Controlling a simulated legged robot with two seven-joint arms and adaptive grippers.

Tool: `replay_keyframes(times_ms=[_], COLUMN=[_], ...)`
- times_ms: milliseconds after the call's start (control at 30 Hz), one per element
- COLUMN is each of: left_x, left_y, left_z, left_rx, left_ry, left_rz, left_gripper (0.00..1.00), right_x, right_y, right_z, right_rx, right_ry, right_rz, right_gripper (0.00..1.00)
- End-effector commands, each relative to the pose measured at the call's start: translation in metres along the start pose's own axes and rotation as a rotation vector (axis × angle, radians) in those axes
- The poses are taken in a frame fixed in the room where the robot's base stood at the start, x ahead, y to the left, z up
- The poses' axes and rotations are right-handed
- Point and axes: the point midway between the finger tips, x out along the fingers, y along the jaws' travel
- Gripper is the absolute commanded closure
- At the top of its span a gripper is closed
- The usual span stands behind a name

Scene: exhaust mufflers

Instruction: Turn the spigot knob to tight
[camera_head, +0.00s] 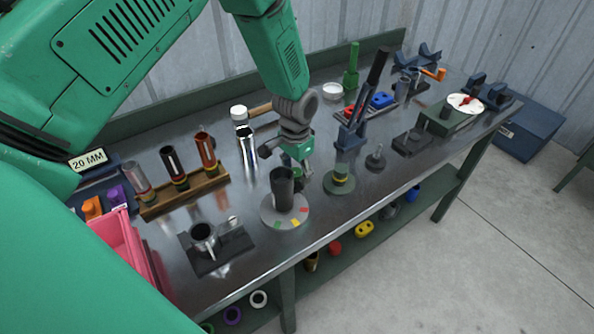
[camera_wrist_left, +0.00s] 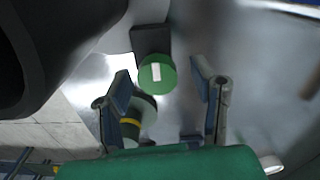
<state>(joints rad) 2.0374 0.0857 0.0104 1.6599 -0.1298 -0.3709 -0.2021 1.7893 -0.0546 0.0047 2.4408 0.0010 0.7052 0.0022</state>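In the left wrist view, a round green knob (camera_wrist_left: 157,73) with a short white mark sits against a dark block (camera_wrist_left: 150,40). I take it to be the spigot knob. My left gripper (camera_head: 303,172) points down at the bench in the head view, just behind and right of a dark upright cup. In the left wrist view, its fingers (camera_wrist_left: 166,88) are apart, one on each side of the knob, with gaps and no visible contact. The head view does not clearly show the knob, being blocked by the gripper and cup. My right gripper is not in view.
The dark cup (camera_head: 283,187) stands on a grey disc (camera_head: 271,214) with coloured marks. A yellow-banded green base (camera_head: 339,182) is close on the right. A wooden rack (camera_head: 186,194) of tubes and a pink bin (camera_head: 122,243) are on the left.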

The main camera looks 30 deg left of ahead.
Motion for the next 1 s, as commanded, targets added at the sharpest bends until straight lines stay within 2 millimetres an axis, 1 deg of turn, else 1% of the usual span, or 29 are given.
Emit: replay_keyframes(times_ms=[133, 233, 500, 600, 700, 833, 1000], left_x=[-0.006, -0.019, -0.076, -0.094, -0.106, -0.115, -0.117], left_y=[0.000, 0.000, -0.001, -0.001, -0.001, -0.001, -0.001], left_z=[0.000, -0.001, -0.003, -0.003, -0.004, -0.004, -0.004], left_rx=[0.000, 0.000, 0.000, 0.000, 0.000, 0.000, 0.000], left_ry=[0.000, 0.001, 0.001, 0.001, 0.000, -0.002, -0.003], left_rz=[0.000, -0.001, 0.000, 0.000, 0.001, 0.001, 0.002], left_gripper=[0.49, 0.49, 0.49, 0.49, 0.49, 0.49, 0.49], right_x=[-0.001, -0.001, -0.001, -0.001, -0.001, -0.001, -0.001], right_y=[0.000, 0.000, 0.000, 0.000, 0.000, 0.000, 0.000], right_z=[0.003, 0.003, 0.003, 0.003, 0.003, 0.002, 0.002], right_rx=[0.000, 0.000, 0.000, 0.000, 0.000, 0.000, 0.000], right_ry=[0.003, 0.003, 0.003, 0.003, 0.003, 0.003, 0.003], right_rz=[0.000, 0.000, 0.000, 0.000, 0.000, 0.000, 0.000], right_gripper=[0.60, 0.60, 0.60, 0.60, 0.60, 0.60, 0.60])
